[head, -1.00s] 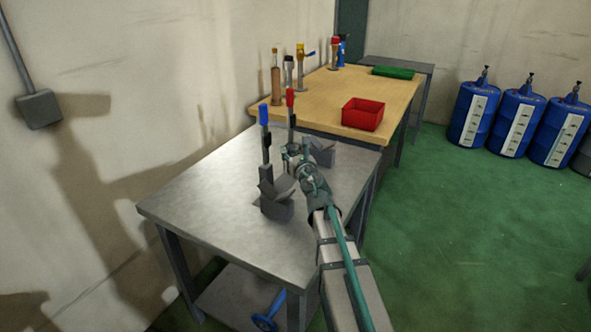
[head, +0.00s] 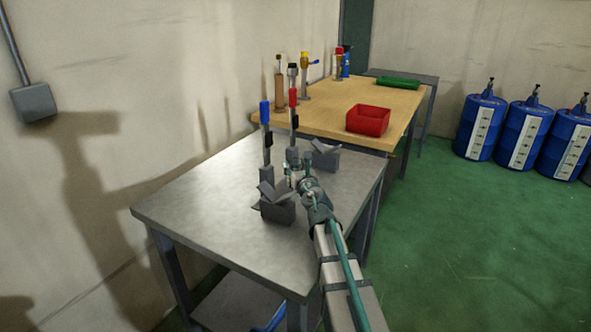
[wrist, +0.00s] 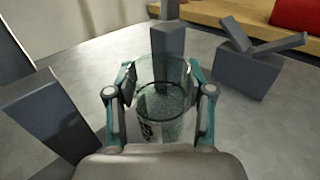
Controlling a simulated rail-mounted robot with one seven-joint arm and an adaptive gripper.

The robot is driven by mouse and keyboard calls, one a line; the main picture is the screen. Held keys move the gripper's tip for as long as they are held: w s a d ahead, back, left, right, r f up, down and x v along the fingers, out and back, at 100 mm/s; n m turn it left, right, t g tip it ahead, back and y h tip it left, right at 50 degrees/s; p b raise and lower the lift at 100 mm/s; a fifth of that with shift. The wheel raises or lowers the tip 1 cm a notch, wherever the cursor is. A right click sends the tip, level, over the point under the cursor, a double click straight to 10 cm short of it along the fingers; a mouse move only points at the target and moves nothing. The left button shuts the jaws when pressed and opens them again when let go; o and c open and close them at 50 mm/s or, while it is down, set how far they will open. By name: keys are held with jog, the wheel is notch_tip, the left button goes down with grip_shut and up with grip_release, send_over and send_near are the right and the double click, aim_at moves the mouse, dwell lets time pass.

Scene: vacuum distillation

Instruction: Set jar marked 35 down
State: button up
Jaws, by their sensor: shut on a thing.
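A clear glass jar (wrist: 162,103) with dark marking on its side sits between the fingers of my gripper (wrist: 160,97) in the wrist view. The marking is too small and angled to read fully. My gripper is shut on the jar. In the head view my gripper (head: 292,172) is over the grey metal table (head: 195,215), between two grey blocks. The jar is hardly visible there, and I cannot tell whether its base touches the table.
Blue-handled (head: 265,114) and red-handled (head: 293,98) clamps stand upright close by. A wooden bench with a red bin (head: 368,120) adjoins behind. The table's left part is clear.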

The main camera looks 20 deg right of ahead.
jog(key=shift+f, duration=0.1)
jog(key=o, duration=1.4)
jog(key=shift+o, duration=0.2)
jog(key=shift+r, duration=0.2)
jog(key=s, duration=1.1)
jog(key=shift+p, duration=0.35)
jog(key=shift+o, duration=0.6)
jog(key=shift+s+d+f, duration=0.1)
jog(key=shift+s, duration=0.4)
